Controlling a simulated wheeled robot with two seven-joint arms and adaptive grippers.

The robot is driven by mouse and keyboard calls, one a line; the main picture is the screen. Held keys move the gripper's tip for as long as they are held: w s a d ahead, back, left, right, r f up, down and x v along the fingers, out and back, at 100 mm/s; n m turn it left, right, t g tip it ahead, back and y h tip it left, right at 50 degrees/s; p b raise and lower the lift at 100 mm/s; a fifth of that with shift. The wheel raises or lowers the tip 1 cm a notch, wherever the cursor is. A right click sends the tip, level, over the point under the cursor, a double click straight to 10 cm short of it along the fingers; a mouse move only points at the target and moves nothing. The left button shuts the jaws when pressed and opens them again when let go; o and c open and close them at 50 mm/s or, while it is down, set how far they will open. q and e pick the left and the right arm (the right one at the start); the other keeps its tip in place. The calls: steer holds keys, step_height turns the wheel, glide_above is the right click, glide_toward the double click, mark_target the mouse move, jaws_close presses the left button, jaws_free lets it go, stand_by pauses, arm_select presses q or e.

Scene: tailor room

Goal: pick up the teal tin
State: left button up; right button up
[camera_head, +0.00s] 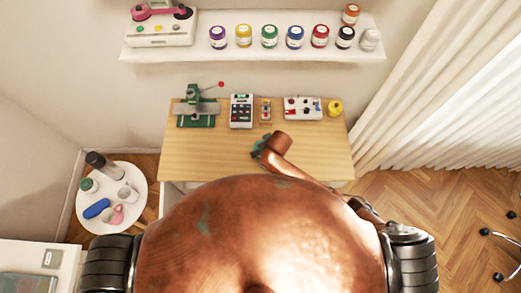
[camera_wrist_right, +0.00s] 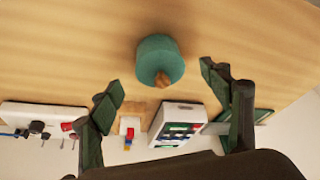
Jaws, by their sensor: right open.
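The teal tin (camera_wrist_right: 158,56), a short round tin with a wooden knob, stands on the wooden tabletop in the right wrist view. My right gripper (camera_wrist_right: 161,79) is open and empty, with dark green fingers to either side below the tin in the picture. The tin lies just beyond the fingertips, roughly centred between them. In the head view my copper right arm reaches over the table, and a small teal-green patch shows at its end; I cannot tell there whether it is tin or gripper. My left gripper is not in view.
The wooden table (camera_head: 210,150) holds a green machine (camera_head: 195,107), a keypad device (camera_head: 241,111), a white panel (camera_head: 303,107) and a yellow jar (camera_head: 334,108) along its back. A shelf (camera_head: 200,54) with several jars hangs above. The table's front left is clear.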

steer(key=shift+w+p+x, duration=0.2)
steer(key=shift+p+x, duration=0.1)
steer(key=shift+x, duration=3.6)
steer(key=shift+r, duration=0.1)
steer(key=c, duration=1.3)
